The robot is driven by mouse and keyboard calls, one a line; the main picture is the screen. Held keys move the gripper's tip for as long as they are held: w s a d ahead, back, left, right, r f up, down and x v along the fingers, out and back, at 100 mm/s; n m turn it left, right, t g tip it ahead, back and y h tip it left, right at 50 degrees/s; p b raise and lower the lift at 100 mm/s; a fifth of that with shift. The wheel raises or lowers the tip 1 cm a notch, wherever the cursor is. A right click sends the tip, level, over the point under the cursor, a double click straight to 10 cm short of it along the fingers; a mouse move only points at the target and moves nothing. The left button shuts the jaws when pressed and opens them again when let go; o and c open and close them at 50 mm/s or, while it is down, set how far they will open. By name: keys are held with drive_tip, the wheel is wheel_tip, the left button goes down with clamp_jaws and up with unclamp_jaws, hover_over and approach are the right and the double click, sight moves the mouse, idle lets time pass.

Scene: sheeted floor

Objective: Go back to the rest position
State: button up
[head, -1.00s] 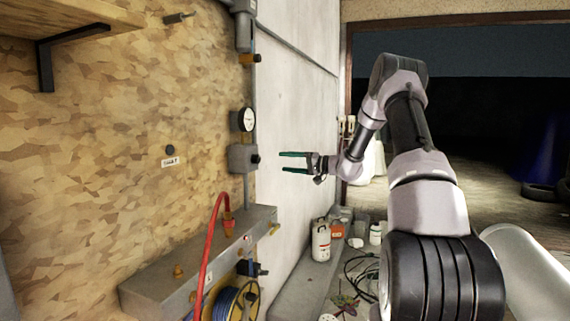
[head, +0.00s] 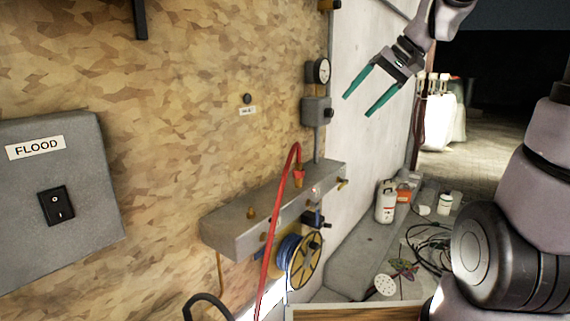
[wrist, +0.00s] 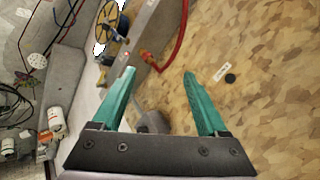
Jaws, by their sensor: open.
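My gripper (head: 357,105) is at the upper right of the head view, in front of the pale wall, with its two green fingers spread apart and nothing between them. The fingers point down and to the left, above and right of the grey box with the gauge pipe. In the wrist view my gripper (wrist: 158,84) is also open and empty. Beyond its fingers are the chipboard wall (wrist: 265,100) and the grey ledge. Neither finger appears to touch anything.
A grey ledge (head: 235,226) with a red hose (head: 272,235) juts from the wall, above a blue reel (head: 303,262). A gauge (head: 318,71) and grey box (head: 316,110) stand near my gripper. A FLOOD switch box (head: 60,190) is at left.

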drive_tip(key=s+d+m+t+h, duration=0.1)
drive_tip(key=s+d+h, duration=0.1)
drive_tip(key=s, duration=0.5)
drive_tip(key=s+d+m+t+h, duration=0.1)
drive_tip(key=s+d, duration=0.3)
drive_tip(key=s, duration=0.4)
drive_tip(key=shift+r+m+t+h, duration=0.25)
drive_tip(key=shift+m+t+h, duration=0.15)
drive_tip(key=shift+t+h, duration=0.3)
